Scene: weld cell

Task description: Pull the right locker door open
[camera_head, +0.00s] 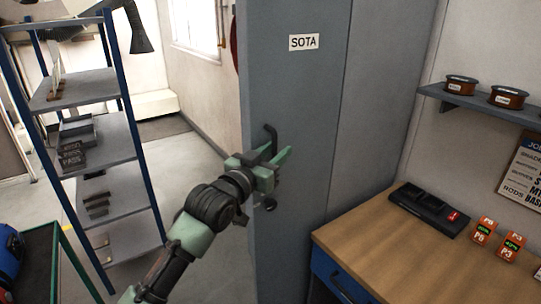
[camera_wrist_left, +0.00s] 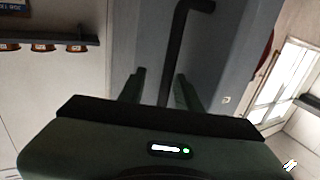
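The grey locker door (camera_head: 300,100) carries a white "SOTA" label (camera_head: 304,42). Its left edge stands against the open room, and a vertical seam parts it from the grey panel on its right. I cannot tell if it is ajar. A black bent bar handle (camera_head: 271,131) sits near that left edge, with a small round lock (camera_head: 270,203) below. My left gripper (camera_head: 277,158) is at the handle. In the left wrist view my left gripper (camera_wrist_left: 160,75) has its fingers apart, with the handle (camera_wrist_left: 176,50) running between them and gaps showing. My right gripper is out of view.
A wooden-topped bench (camera_head: 380,250) with a black tray (camera_head: 428,208) and orange boxes stands right of the locker. A wall shelf (camera_head: 470,103) holds spools. A blue-posted shelf rack (camera_head: 100,150) stands left; clear floor (camera_head: 190,165) lies between rack and locker.

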